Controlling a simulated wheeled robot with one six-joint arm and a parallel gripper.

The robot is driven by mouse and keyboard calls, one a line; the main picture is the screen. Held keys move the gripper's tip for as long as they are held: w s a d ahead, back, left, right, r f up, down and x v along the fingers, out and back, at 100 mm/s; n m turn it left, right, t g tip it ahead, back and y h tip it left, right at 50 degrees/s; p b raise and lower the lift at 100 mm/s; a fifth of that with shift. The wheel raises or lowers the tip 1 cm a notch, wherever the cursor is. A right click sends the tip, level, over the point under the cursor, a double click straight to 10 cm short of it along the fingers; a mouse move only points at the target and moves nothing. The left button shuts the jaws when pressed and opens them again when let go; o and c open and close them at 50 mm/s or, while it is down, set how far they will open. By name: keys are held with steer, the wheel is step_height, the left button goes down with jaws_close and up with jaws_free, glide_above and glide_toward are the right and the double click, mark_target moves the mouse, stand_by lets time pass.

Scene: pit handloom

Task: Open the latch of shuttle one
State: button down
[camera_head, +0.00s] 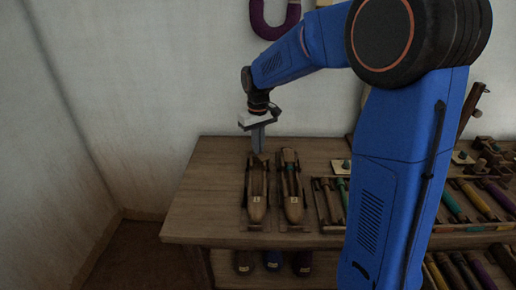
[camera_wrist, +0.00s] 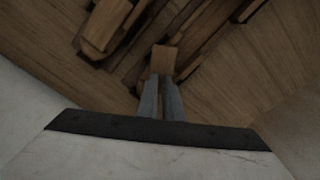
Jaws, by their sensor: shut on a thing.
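My gripper (camera_head: 259,151) points down at the far end of shuttle one. In the wrist view its fingers (camera_wrist: 162,82) are close together and shut on a small light wooden piece, the latch (camera_wrist: 164,60). The latch stands out from the darker wood around it. The exact contact is partly hidden by the fingertips.
The wooden bench (camera_head: 205,198) is bare left of the shuttles. Right of them are a rack with coloured rods (camera_head: 455,205) and small fittings, partly behind my arm. Dark round-ended items (camera_head: 272,262) lie on the shelf below. A wall stands close behind.

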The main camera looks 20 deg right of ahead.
steer(key=n, duration=0.5)
steer(key=shift+n, duration=0.3)
steer(key=n, duration=0.5)
steer(key=shift+n, duration=0.4)
steer(key=c, duration=1.9)
jaws_free()
steer(key=shift+r, duration=0.15)
step_height(320, 180, up, 17)
steer(key=shift+r, duration=0.1)
